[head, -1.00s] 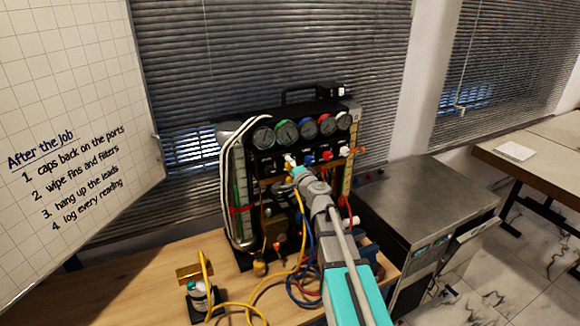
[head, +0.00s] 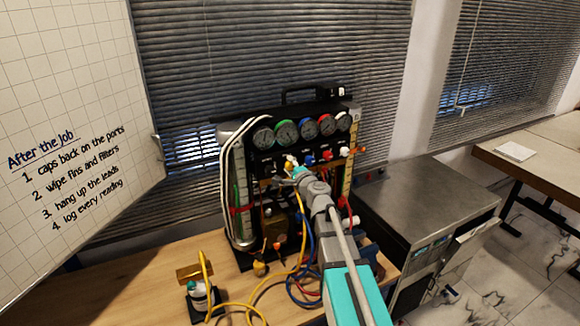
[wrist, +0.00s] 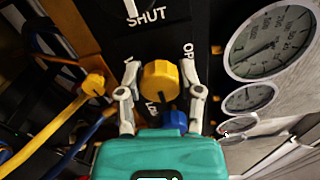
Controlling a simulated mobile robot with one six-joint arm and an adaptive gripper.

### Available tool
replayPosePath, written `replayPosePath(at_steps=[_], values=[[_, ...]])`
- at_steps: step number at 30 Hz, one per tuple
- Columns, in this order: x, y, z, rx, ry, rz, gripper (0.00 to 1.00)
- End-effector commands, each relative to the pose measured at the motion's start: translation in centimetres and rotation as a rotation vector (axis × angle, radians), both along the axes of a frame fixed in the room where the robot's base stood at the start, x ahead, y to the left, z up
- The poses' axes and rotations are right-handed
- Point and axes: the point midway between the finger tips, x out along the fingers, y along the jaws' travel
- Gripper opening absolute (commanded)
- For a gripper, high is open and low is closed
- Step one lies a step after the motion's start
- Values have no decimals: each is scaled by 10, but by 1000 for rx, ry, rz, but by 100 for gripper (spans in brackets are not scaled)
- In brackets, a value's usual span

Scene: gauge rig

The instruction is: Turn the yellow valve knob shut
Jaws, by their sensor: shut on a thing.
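The yellow valve knob (wrist: 160,82) sits on the black panel of the gauge rig (head: 287,152). In the wrist view my gripper (wrist: 160,84) has one finger on each side of the knob, closed around it. The panel is lettered "SHUT" above the knob, with partly covered lettering to its sides. A small dark mark shows on the knob's lower edge. In the head view my gripper (head: 295,168) reaches the rig's front below the gauges, and the knob is only a small yellow patch at its tip (head: 287,164).
A blue knob (wrist: 174,121) sits close beside the yellow one, partly behind my gripper. Yellow and blue hoses (wrist: 50,135) run at the left in the wrist view. Round gauges (wrist: 270,42) stand at the right. A metal cabinet (head: 425,195) is right of the rig.

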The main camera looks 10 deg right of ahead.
Motion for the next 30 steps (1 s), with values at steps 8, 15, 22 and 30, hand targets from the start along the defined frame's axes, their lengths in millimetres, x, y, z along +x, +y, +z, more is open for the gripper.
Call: replayPosePath(at_steps=[8, 15, 22, 30], values=[[0, 0, 0, 0, 0, -1, 82], [0, 0, 0, 0, 0, 0, 82], [-5, -1, 0, -1, 0, 0, 82], [-32, -6, 0, -1, 0, 0, 82]])
